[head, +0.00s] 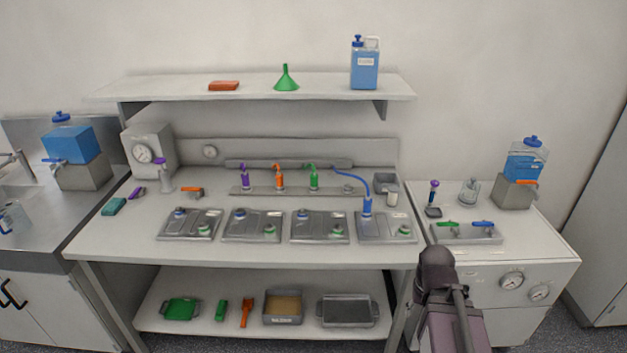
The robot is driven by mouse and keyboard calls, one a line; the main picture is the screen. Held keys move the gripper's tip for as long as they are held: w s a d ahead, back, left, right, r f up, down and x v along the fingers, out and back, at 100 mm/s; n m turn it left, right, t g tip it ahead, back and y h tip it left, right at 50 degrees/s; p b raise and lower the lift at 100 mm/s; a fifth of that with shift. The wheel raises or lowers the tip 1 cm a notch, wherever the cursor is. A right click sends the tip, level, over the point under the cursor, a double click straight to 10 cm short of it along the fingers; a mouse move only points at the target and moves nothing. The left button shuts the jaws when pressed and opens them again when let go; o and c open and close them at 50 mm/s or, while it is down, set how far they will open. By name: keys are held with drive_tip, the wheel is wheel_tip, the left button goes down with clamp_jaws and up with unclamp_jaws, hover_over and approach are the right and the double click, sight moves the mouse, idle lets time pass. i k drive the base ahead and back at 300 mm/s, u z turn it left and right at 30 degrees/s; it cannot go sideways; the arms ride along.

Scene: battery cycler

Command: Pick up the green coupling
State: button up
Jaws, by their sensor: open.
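The green coupling (313,179) stands upright at the right end of a row on the grey rack (345,190) at the back of the bench. An orange coupling (279,178) and a purple coupling (245,178) stand to its left. A blue coupling (366,205) on a blue hose is on the rightmost of several grey metal units. Part of my arm shows at the lower right, in front of the bench and well away from the green coupling. No gripper fingers show.
Grey flat units (255,232) line the bench front, before the rack. The blue hose (352,177) arches just right of the green coupling. A shelf (330,87) with a green funnel (286,80) hangs above. A side cabinet (540,235) has green and blue valve handles.

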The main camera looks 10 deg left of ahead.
sight(314, 176)
drive_tip(key=u, duration=0.45)
drive_tip(key=i, duration=1.9)
drive_tip(key=z, duration=0.15)
